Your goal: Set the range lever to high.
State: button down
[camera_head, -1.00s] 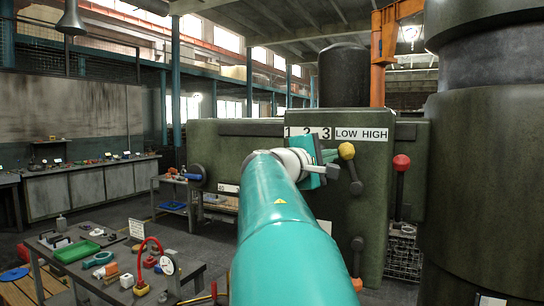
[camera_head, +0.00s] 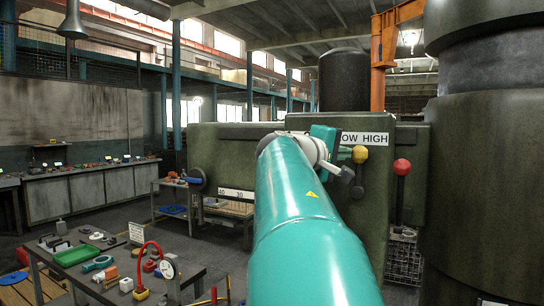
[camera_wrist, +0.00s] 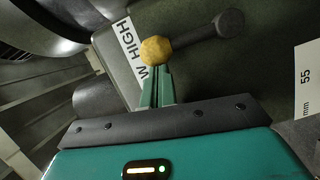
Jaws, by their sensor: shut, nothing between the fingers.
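The range lever has a yellow ball knob (camera_head: 359,154) on a dark arm. It stands on the green machine housing below the LOW HIGH plate (camera_head: 365,138), its knob close to upright over its pivot. In the wrist view the knob (camera_wrist: 156,50) is just ahead of my fingertips, with the lever arm running up right to its dark hub (camera_wrist: 229,22). My gripper (camera_wrist: 157,72) is shut and empty. Its tips are at the knob's edge; I cannot tell whether they touch. In the head view my gripper is at the knob's left, and my arm hides part of the housing.
A second lever with a red knob (camera_head: 402,167) stands to the right of the yellow one. A thick dark column (camera_head: 480,170) rises at the far right. A workbench (camera_head: 185,280) with loose tools is at the lower left. A 55 mm label (camera_wrist: 306,80) shows in the wrist view.

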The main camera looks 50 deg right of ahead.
aim_at(360, 152)
jog(key=shift+s+d+r+m+t+y, duration=0.15)
jog(key=shift+s+m+t+y, duration=0.1)
jog(key=shift+s+m, duration=0.55)
jog(key=shift+s+d+r+m+t+y, duration=0.15)
jog(key=shift+s+m+y, duration=0.1)
jog(key=shift+s+m, duration=0.5)
jog(key=shift+f, duration=0.15)
